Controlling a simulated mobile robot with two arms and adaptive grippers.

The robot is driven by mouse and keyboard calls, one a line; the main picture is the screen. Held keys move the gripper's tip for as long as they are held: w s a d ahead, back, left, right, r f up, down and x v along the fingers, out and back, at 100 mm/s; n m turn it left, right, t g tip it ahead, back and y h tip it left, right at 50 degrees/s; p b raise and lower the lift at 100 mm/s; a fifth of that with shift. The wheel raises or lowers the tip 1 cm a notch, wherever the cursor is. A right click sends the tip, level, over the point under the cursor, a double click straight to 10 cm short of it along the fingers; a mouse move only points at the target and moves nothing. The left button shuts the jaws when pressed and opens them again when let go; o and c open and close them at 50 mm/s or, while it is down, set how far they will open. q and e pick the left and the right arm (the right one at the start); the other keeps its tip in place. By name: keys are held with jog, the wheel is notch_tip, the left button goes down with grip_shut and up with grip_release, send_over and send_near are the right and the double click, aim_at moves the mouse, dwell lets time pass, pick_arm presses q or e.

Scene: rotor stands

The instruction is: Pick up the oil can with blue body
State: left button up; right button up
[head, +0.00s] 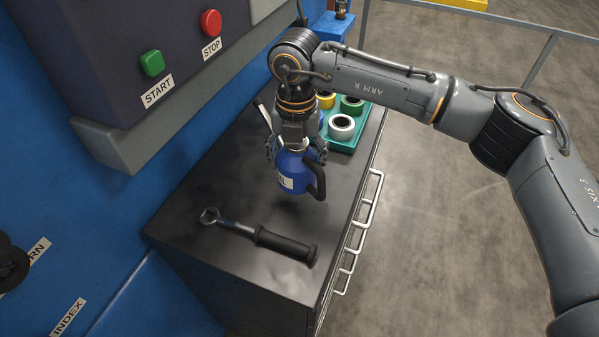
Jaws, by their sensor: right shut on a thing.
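The blue oil can (291,174) has a black handle on its right side and a white label on its left. It is in the head view, over the dark cabinet top. My right gripper (296,147) comes down from above and is shut on the upper part of the can. The can looks roughly upright. I cannot tell whether its base touches the cabinet top. The gripper hides part of the can's top. My left gripper is not in view.
A wrench with a black grip (260,238) lies on the cabinet top (200,258) in front of the can. A green tray (352,143) with several coloured rolls stands behind. A blue machine with a control box (130,60) rises at left. Cabinet handles line the right side.

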aim_at(290, 168)
jog(key=s+r, duration=0.1)
jog(key=r, duration=0.1)
jog(key=s+a+r+b, duration=0.1)
jog(key=s+r, duration=0.1)
jog(key=shift+s+a, duration=0.1)
jog(key=shift+s, duration=0.05)
jog(key=s+a+r+b, duration=0.3)
jog(key=s+r, duration=0.1)
jog(key=s, duration=0.4)
jog(key=shift+s, duration=0.25)
jog(key=shift+r, duration=0.1)
jog(key=o, duration=0.7)
jog(key=c, duration=1.1)
jog(key=shift+r+p, duration=0.75)
jog(key=shift+r, duration=1.25)
